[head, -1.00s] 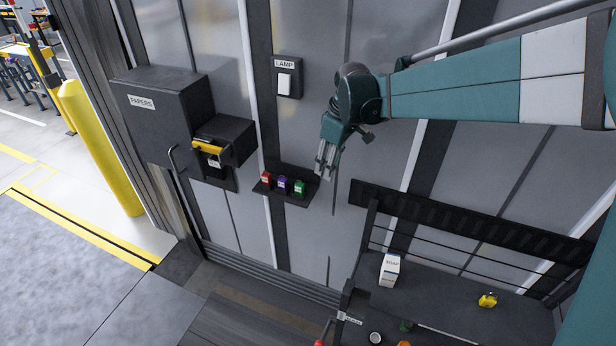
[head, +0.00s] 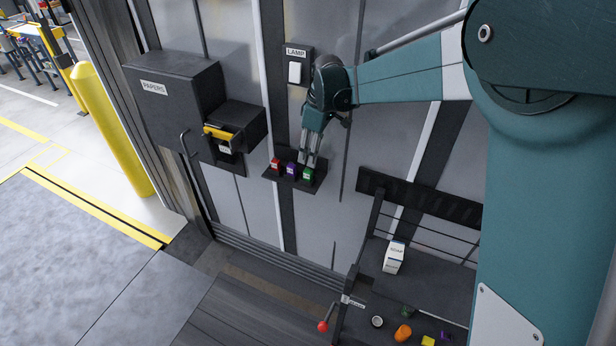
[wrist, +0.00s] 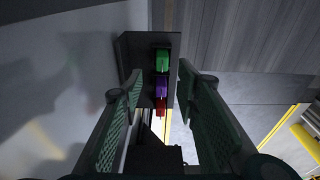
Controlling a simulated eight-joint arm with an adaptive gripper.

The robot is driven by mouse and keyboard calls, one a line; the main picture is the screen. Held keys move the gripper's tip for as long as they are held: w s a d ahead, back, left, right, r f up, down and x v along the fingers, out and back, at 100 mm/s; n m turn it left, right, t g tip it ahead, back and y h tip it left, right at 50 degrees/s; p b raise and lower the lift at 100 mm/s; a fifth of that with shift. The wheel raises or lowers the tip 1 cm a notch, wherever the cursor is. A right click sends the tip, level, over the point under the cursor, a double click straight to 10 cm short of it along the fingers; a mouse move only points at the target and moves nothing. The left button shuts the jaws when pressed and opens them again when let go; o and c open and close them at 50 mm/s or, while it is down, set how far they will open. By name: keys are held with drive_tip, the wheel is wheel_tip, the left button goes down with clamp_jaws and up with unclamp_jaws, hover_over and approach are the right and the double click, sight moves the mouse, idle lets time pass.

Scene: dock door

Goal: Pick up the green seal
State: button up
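The green seal (head: 308,174) stands on a small black wall shelf (head: 288,182), at the right end of a row with a purple seal (head: 292,168) and a red seal (head: 275,164). My gripper (head: 309,162) is just above the green seal in the head view. In the wrist view, my gripper (wrist: 158,88) is open, its two fingers apart with nothing held. The green seal (wrist: 162,60) shows beyond the fingertips, between their lines, with the purple seal (wrist: 161,84) and the red seal (wrist: 160,106) below it. I see no contact with the green seal.
A black papers box (head: 175,105) and a yellow-handled latch box (head: 240,125) are on the wall to the left. A lamp switch (head: 295,72) is above the shelf. A dark bench (head: 430,275) with a white carton (head: 394,256) is at the lower right.

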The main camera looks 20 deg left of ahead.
sight(308, 171)
drive_tip(key=shift+a+f, duration=0.15)
drive_tip(key=shift+f, duration=1.05)
drive_tip(key=shift+f, duration=0.15)
drive_tip(key=shift+s+a+f+p, duration=0.1)
drive_tip(key=shift+a+f+p, duration=0.05)
drive_tip(key=shift+f, duration=1.1)
drive_tip(key=shift+s+a+f+p, duration=0.1)
drive_tip(key=shift+f+p, duration=0.05)
drive_tip(key=shift+f, duration=1.05)
drive_tip(key=shift+c, duration=0.4)
drive_tip(key=c, duration=0.8)
